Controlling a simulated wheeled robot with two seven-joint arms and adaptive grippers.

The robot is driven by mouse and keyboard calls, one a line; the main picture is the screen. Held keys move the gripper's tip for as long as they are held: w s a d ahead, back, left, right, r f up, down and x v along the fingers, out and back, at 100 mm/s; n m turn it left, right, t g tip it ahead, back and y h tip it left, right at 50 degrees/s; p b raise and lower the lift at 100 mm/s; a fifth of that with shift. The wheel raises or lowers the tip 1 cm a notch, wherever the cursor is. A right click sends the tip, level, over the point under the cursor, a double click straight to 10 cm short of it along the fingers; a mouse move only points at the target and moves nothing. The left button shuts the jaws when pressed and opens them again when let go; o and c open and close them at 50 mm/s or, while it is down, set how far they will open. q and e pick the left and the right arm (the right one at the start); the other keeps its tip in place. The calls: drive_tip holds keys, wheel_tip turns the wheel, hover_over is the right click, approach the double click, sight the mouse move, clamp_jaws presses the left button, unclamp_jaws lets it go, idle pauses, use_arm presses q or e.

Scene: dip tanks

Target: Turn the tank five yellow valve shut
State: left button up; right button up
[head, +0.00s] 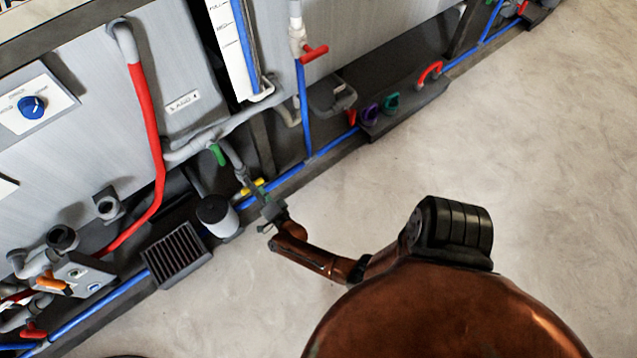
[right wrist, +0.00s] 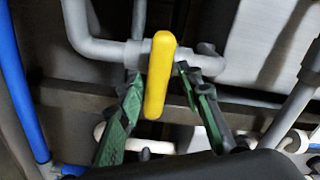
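The yellow valve (head: 252,187) shows in the head view low on the tank front, just beyond my right gripper (head: 266,203). In the right wrist view the yellow valve handle (right wrist: 160,75) is a rounded bar, almost upright with a slight tilt, on a grey pipe. The two green fingers of my right gripper (right wrist: 159,80) stand apart, one on each side of the handle. A gap shows between the handle and each finger. The gripper is open and holds nothing. My left gripper is not in view.
A green valve handle (head: 217,154) sits on the grey pipe above left. A white canister (head: 217,215) and a black grate (head: 176,254) stand left of my gripper. A blue pipe (head: 275,187) runs along the tank base. The floor (head: 540,150) at right is clear.

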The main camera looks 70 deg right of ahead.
drive_tip(key=n, duration=0.6)
drive_tip(key=shift+w+a+r, duration=0.1)
drive_tip(key=shift+a+r, duration=0.05)
drive_tip(key=shift+r, duration=0.05)
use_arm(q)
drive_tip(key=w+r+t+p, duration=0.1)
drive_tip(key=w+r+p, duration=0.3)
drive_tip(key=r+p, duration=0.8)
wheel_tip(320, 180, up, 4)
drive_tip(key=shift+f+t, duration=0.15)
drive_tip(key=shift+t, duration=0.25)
use_arm(e)
drive_tip(key=s+a+f+n+g+y, duration=0.2)
drive_tip(key=s+a+f+n+y, duration=0.1)
drive_tip(key=s, duration=0.7)
drive_tip(key=s+a+f+n+g+y, duration=0.2)
drive_tip(key=s+f, duration=0.4)
drive_tip(key=s, duration=0.4)
drive_tip(key=s+a+f+n+g+y, duration=0.2)
drive_tip(key=s+a, duration=0.4)
drive_tip(key=s, duration=0.4)
wheel_tip(320, 180, down, 3)
drive_tip(key=n+y, duration=0.1)
drive_tip(key=n, duration=0.1)
drive_tip(key=shift+n+y, duration=0.3)
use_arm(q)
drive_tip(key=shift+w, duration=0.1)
use_arm(e)
drive_tip(key=shift+r, duration=0.1)
